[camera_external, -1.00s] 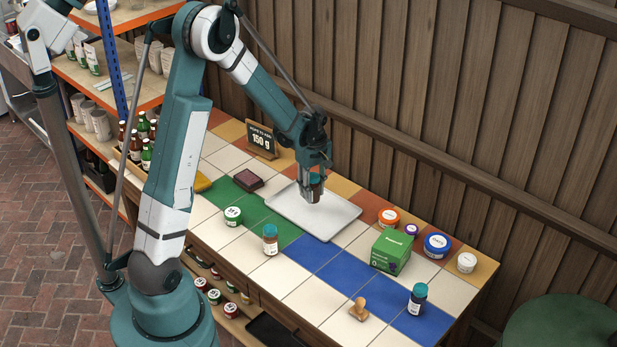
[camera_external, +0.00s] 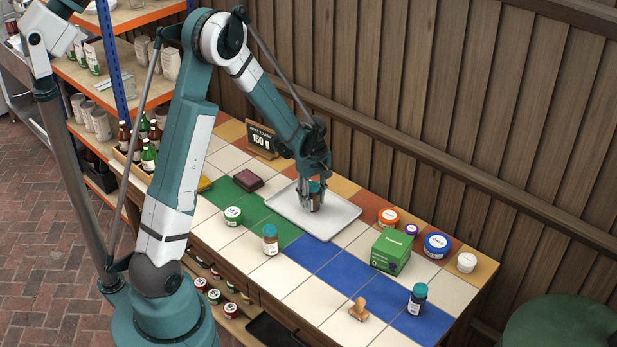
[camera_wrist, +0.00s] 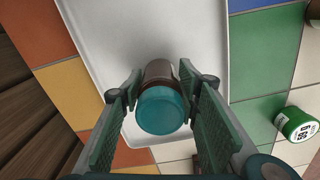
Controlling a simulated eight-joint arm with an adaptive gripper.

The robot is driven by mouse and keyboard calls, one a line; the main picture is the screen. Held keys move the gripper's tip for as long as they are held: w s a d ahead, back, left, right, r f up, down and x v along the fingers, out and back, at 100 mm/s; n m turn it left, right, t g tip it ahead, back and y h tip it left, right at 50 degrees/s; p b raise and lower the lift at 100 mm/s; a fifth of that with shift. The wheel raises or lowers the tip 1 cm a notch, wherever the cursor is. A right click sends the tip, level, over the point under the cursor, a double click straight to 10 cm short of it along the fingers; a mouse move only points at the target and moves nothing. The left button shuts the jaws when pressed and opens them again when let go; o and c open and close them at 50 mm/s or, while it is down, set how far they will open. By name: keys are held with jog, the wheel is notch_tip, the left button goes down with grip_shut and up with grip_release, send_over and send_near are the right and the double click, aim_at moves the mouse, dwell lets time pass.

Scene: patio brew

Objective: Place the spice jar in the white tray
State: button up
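The spice jar (camera_external: 315,198), brown with a teal lid, stands upright between the fingers of my gripper (camera_external: 312,192), over the middle of the white tray (camera_external: 338,218). In the wrist view, the teal lid of the jar (camera_wrist: 161,110) faces the camera, and the fingers of my gripper (camera_wrist: 160,80) flank it closely on both sides. My gripper appears shut on it. The jar's base is low at the tray's floor; whether it touches is hard to see. The tray (camera_wrist: 90,35) is otherwise empty.
Two similar teal-lidded jars stand apart on the tiles, one left of the tray (camera_external: 270,240), one at the right (camera_external: 417,299). A green box (camera_external: 391,251), several round tubs, a wooden stamp (camera_external: 358,310) and a green-white tub (camera_external: 232,216) surround the tray. A sign (camera_external: 262,139) stands behind.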

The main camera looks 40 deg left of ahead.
aim_at(313, 185)
jog(key=shift+o, duration=1.1)
jog(key=shift+r, duration=0.25)
notch_tip(313, 185, up, 12)
jog(key=shift+f+p, duration=0.1)
jog(key=shift+p, duration=1)
jog(key=shift+s+d+r, duration=0.15)
jog(key=shift+s+r, duration=0.15)
jog(key=shift+r, duration=0.3)
jog(key=s+d+r+m+t, duration=0.25)
jog(key=s+r+m, duration=0.25)
jog(key=s+r, duration=0.4)
jog(key=s+d+r+m+t, duration=0.2)
jog(key=s+d+r+m, duration=0.25)
jog(key=s+r, duration=0.35)
jog(key=s+d+r+m+t, duration=0.1)
jog(key=s+m, duration=0.4)
jog(key=s, duration=0.5)
jog(key=shift+s+d+r+t, duration=0.25)
jog(key=shift+s+d+t, duration=0.1)
jog(key=shift+t, duration=0.5)
